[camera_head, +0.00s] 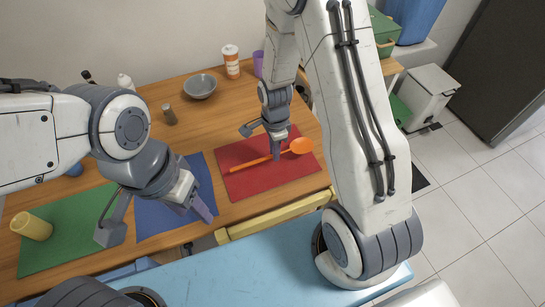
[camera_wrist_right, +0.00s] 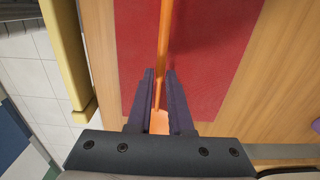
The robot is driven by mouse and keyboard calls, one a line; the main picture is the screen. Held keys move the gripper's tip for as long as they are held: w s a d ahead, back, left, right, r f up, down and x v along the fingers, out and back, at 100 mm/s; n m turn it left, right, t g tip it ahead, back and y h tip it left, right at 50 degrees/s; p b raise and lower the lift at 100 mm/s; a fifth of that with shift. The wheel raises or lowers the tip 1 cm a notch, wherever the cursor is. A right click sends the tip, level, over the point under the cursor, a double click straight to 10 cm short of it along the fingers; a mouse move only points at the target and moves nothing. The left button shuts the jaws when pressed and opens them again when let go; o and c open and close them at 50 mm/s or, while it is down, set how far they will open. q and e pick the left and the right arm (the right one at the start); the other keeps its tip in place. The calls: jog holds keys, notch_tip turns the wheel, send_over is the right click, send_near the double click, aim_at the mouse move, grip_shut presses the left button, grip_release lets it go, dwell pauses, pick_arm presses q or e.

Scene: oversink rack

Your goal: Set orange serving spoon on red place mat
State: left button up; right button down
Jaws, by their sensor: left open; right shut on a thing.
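The orange serving spoon (camera_head: 301,146) lies over the red place mat (camera_head: 272,181), its bowl toward the right and its handle toward the left. My right gripper (camera_head: 276,150) points down over the mat and is shut on the spoon's handle near the bowl. In the right wrist view the orange handle (camera_wrist_right: 163,42) runs between the fingers (camera_wrist_right: 159,100), with the red mat (camera_wrist_right: 215,45) behind it. I cannot tell whether the spoon touches the mat or hangs just above it. My left gripper (camera_head: 157,224) is open and empty over the blue mat's front edge.
A blue mat (camera_head: 203,178) and a green mat (camera_head: 62,252) lie to the left; a yellow cup (camera_head: 31,226) is on the green one. A grey bowl (camera_head: 199,86), a shaker (camera_head: 169,114), a white-orange container (camera_head: 231,61) and a purple cup (camera_head: 258,63) stand behind.

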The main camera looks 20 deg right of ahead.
aim_at(272, 165)
jog(key=shift+w+a+f, duration=0.15)
jog(key=shift+a+f, duration=0.15)
jog(key=shift+f, duration=1.9)
jog(key=shift+f, duration=0.15)
jog(key=c, duration=0.8)
grip_release()
jog(key=shift+c, duration=0.2)
